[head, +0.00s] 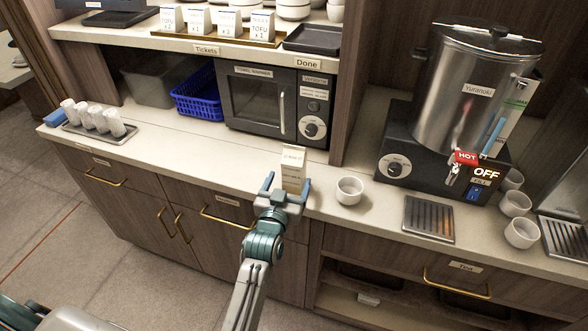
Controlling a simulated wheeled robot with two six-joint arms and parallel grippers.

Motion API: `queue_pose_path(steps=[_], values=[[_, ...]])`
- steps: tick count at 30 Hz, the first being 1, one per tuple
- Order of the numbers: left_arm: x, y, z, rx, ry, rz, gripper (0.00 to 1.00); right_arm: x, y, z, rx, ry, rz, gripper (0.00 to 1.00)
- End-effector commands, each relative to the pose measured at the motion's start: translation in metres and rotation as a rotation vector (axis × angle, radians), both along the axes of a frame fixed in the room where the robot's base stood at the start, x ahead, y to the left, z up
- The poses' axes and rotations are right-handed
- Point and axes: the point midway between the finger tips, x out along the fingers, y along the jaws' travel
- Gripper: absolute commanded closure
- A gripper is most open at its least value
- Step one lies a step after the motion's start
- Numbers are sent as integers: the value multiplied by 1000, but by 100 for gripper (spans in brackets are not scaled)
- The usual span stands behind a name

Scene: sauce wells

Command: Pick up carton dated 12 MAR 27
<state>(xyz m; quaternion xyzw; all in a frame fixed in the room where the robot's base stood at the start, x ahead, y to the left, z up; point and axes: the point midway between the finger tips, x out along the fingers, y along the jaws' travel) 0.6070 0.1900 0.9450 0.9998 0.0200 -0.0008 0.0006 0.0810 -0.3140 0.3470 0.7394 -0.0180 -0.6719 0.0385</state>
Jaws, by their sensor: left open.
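A small cream carton (293,164) stands upright near the front edge of the counter, just right of the middle of the head view. Its face carries a printed date line, too small to read with certainty, with more print below. My left gripper (287,184) is open at the front of the carton, one fingertip on each side of its lower part in the picture. I cannot tell whether the fingers touch it. The carton's base is partly hidden by the gripper. My right gripper is not in view.
A white cup (349,190) stands close to the right of the carton. A towel warmer (262,104) is behind it, and a large urn (470,90) on a black base is at the right. The counter (190,150) to the left is clear up to a tray of rolled towels (100,120).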

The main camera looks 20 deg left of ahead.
Motion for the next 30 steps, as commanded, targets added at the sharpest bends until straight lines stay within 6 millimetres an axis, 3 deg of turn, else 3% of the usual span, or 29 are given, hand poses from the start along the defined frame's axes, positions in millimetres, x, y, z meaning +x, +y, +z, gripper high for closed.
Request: queue_pose_path(steps=[12,21,30], values=[[50,0,3,2,0,-1,22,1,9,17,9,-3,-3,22],[54,0,1,0,0,-1,24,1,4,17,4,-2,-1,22],[54,0,1,0,1,-1,83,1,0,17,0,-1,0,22]])
